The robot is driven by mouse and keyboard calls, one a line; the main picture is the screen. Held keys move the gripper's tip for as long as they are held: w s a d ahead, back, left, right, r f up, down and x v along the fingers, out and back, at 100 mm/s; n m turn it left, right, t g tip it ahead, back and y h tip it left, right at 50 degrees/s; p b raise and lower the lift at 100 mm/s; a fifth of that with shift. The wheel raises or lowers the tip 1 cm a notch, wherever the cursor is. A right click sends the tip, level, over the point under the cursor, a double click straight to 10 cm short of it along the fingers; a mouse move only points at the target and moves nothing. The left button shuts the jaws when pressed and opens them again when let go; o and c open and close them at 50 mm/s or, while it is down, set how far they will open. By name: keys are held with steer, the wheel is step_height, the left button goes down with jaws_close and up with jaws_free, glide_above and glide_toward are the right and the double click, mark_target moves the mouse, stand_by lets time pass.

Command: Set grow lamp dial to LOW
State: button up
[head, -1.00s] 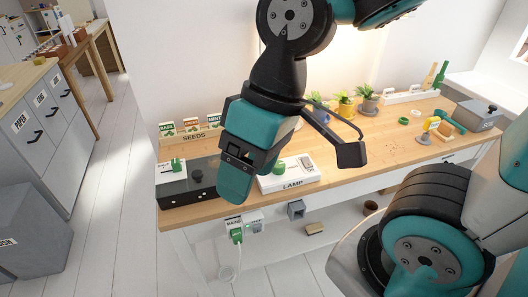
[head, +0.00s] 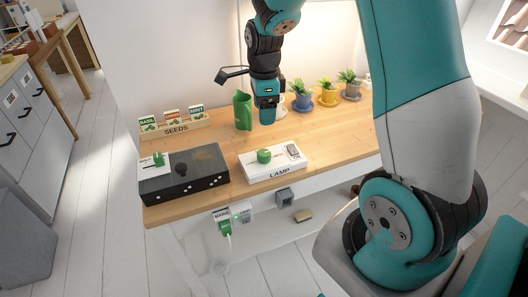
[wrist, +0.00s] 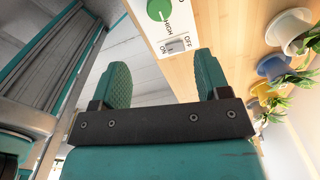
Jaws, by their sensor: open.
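The white lamp box (head: 275,170), marked LAMP, sits near the desk's front edge. Its round green dial (head: 264,156) is on top, left of a small switch (head: 292,150). In the wrist view the green dial (wrist: 159,9) is cut by the top edge, with HIGH printed beside it and the OFF/ON switch (wrist: 176,46) below. Where the dial points is too small to tell. My gripper (head: 267,112) is above the desk behind the lamp box, apart from the dial. In the wrist view my gripper (wrist: 162,80) has its two teal fingers apart with nothing between them.
A black box (head: 185,180) with a knob stands left of the lamp box. A SEEDS rack (head: 178,130) and a green jug (head: 243,111) are behind. Several potted plants, including one in a yellow pot (head: 328,97), stand back right. Bare wood lies right of the lamp box.

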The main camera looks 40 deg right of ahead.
mark_target(264, 152)
step_height(264, 152, down, 15)
steer(key=shift+r, duration=0.1)
stand_by(0.3)
steer(key=c, duration=0.9)
